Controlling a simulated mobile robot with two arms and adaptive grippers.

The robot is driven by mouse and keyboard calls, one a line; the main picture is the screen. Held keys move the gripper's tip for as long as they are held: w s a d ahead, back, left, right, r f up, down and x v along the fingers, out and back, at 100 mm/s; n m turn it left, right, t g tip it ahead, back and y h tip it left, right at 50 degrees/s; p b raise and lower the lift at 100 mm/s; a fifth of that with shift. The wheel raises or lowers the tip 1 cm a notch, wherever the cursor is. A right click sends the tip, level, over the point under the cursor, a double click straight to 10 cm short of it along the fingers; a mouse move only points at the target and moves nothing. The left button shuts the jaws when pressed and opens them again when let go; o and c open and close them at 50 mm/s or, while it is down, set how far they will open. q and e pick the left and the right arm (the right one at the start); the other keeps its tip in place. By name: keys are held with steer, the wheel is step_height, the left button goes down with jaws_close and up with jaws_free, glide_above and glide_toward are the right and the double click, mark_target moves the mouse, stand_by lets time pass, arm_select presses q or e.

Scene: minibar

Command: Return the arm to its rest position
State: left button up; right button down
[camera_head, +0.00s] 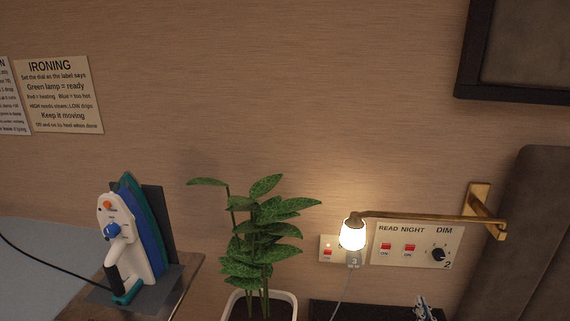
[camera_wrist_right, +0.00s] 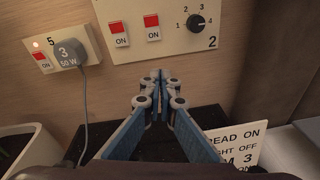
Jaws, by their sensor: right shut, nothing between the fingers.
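My right gripper (camera_head: 424,308) shows at the bottom edge of the head view, in front of the wall below the switch panel (camera_head: 418,243). In the right wrist view, the gripper (camera_wrist_right: 160,78) has its fingertips together, with nothing between them. The fingertips are just below the panel (camera_wrist_right: 130,44) in that picture and appear apart from it. The panel has two red switches marked ON and a black dial (camera_wrist_right: 196,22). My left gripper is in neither view.
A lit lamp (camera_head: 352,235) on a brass arm (camera_head: 430,216) overhangs the panel. A plug (camera_wrist_right: 69,53) sits in the neighbouring socket. A potted plant (camera_head: 262,230) and an upright iron (camera_head: 125,240) stand left.

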steer(key=s+a+f+m+g, duration=0.3)
steer(key=s+a+m+g, duration=0.1)
steer(key=s+m, duration=0.5)
steer(key=s+a+f+m+g, duration=0.3)
steer(key=s+m, duration=0.4)
steer(key=m, duration=0.3)
steer(key=s+a+m+g+y, duration=0.5)
steer(key=s+a+m, duration=0.4)
steer(key=s+a, duration=0.6)
step_height(320, 180, down, 26)
steer(key=s+g, duration=0.2)
steer(key=s+d+f, duration=0.2)
steer(key=s+f, duration=0.6)
steer(key=s+d+f, duration=0.1)
steer(key=s+f, duration=0.7)
steer(key=s, duration=0.1)
steer(key=shift+s+d+f+g, duration=0.25)
steer(key=shift+d+f+g, duration=0.15)
